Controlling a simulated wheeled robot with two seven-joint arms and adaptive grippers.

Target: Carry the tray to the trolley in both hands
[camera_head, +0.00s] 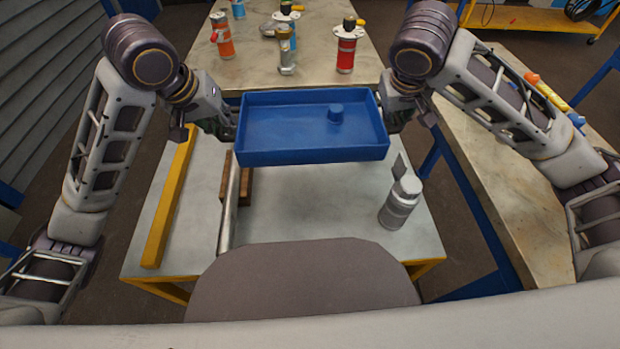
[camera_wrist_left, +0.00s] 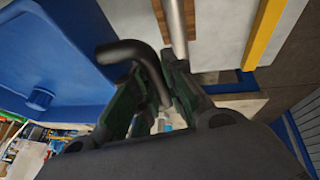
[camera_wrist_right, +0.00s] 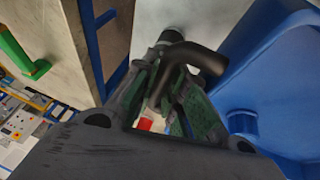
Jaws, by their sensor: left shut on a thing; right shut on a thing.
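The blue tray (camera_head: 262,150) hangs in the air between my two hands in the head view, over the far part of a grey-topped, yellow-framed surface. My left gripper (camera_head: 232,130) is shut at the tray's left end, on a dark bent handle (camera_wrist_left: 128,51) in the left wrist view. My right gripper (camera_head: 388,112) is shut at the right end, on a matching handle (camera_wrist_right: 205,58) in the right wrist view. The yellow-framed surface (camera_head: 300,205) may be the trolley; I cannot tell.
A grey canister (camera_head: 400,203), a yellow bar (camera_head: 168,200) and a metal rod (camera_head: 229,205) are on the yellow-framed surface. Several flanged vessels, including a red one (camera_head: 346,55), stand on the far bench (camera_head: 220,75). Another yellow cart (camera_head: 530,18) is at the back right.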

